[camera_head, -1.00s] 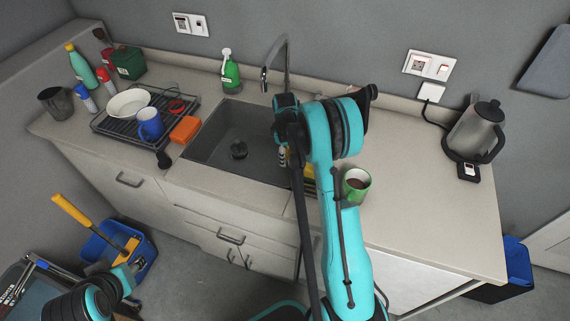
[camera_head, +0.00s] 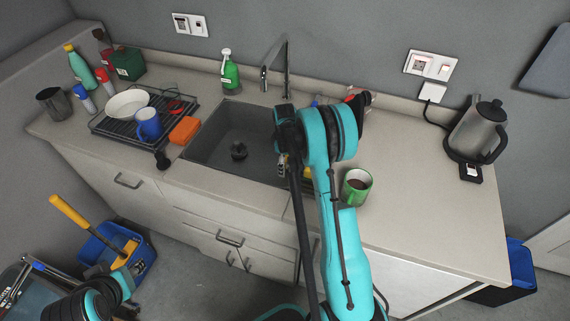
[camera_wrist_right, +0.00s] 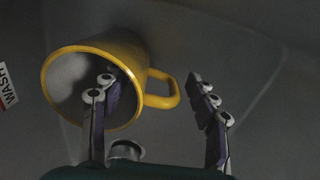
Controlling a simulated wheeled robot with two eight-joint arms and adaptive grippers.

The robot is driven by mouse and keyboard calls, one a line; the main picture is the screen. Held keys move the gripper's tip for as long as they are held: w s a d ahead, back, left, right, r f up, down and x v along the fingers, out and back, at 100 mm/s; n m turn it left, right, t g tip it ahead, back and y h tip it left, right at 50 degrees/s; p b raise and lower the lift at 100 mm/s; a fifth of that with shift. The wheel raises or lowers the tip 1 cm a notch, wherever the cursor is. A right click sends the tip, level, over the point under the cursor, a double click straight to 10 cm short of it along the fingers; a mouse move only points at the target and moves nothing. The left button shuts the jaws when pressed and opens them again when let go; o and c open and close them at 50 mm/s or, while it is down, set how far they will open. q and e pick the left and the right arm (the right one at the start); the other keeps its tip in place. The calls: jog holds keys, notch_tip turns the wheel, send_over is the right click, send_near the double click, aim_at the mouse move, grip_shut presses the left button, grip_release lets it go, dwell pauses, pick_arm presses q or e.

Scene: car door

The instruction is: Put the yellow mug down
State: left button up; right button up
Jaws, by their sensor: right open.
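The yellow mug (camera_wrist_right: 140,55) fills the left of the right wrist view, its mouth turned towards the camera and its handle pointing right. It is against a dark grey surface that looks like the sink basin; I cannot tell if it rests there. My right gripper (camera_wrist_right: 150,82) is open, with one finger at the mug's mouth and the other beyond the handle, apart from it. In the head view my right arm hides most of the mug; a small yellow patch (camera_head: 308,172) shows beside it. My left gripper is out of view.
The sink (camera_head: 225,130) has a tall tap (camera_head: 287,65). A green mug (camera_head: 357,187) stands right of my arm, and a kettle (camera_head: 475,132) further right. A dish rack (camera_head: 115,130) with a blue mug (camera_head: 148,124) is left of the sink. The right front counter is clear.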

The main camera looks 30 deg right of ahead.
notch_tip(320, 180, up, 12)
jog(key=p, duration=0.3)
jog(key=shift+f, duration=0.1)
jog(key=shift+a+r+p, duration=0.15)
jog(key=shift+r+p, duration=0.15)
jog(key=shift+r, duration=0.05)
jog(key=s+a+r+m+t, duration=0.35)
jog(key=s+a+r, duration=0.7)
jog(key=r, duration=0.35)
jog(key=s+a+m+t, duration=0.1)
jog(key=s+a+m, duration=0.1)
jog(key=s+a, duration=0.2)
jog(key=s+a+m+t, duration=0.2)
jog(key=s+a+m, duration=0.1)
jog(key=s, duration=0.7)
jog(key=shift+a, duration=0.45)
jog(key=shift+s+f+t, duration=0.1)
jog(key=shift+t, duration=0.15)
